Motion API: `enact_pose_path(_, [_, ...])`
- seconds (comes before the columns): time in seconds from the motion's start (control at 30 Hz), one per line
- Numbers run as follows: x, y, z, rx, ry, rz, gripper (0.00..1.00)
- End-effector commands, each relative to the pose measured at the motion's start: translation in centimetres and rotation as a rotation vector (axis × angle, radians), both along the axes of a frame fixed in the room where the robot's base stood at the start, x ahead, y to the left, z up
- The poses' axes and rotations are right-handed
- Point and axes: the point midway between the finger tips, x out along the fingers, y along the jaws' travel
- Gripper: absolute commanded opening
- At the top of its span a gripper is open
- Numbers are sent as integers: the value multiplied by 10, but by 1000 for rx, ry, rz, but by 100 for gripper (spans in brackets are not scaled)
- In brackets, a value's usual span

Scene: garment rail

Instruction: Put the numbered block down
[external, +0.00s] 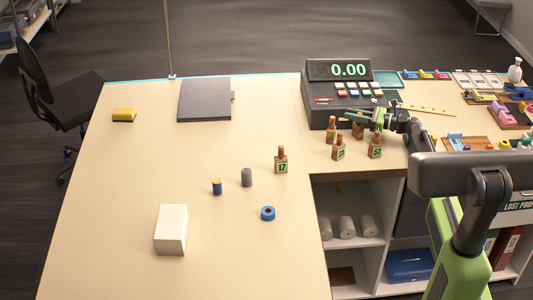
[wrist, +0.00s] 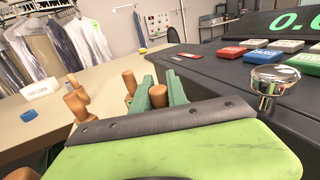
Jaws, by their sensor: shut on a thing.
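My gripper (external: 358,118) is beside the front of the till, with its green fingers shut on the wooden knob of a numbered block (external: 357,131). The knob (wrist: 158,96) shows between the fingers in the wrist view; its body and number are hidden. I cannot tell whether the block touches the counter. Several like blocks stand upright close by: one at the left (external: 331,131), one in front (external: 340,148) and one at the right marked 52 (external: 375,147). A block marked 17 (external: 281,161) stands apart on the left.
The black till (external: 335,112) is right behind my gripper. A blue tape roll (external: 268,213), grey cylinder (external: 247,177), blue cylinder (external: 216,187) and white box (external: 171,230) stand on the left counter. A dark flat slab (external: 205,99) lies further back. The counter's middle left is clear.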

Motion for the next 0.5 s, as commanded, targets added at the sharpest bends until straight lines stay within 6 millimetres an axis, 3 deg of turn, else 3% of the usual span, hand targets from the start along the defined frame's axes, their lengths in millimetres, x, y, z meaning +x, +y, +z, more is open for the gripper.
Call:
enact_pose_path(0.1, [0, 0, -1, 0, 0, 0, 28])
enact_pose_path(0.5, [-1, -1, 4, 0, 0, 0, 28])
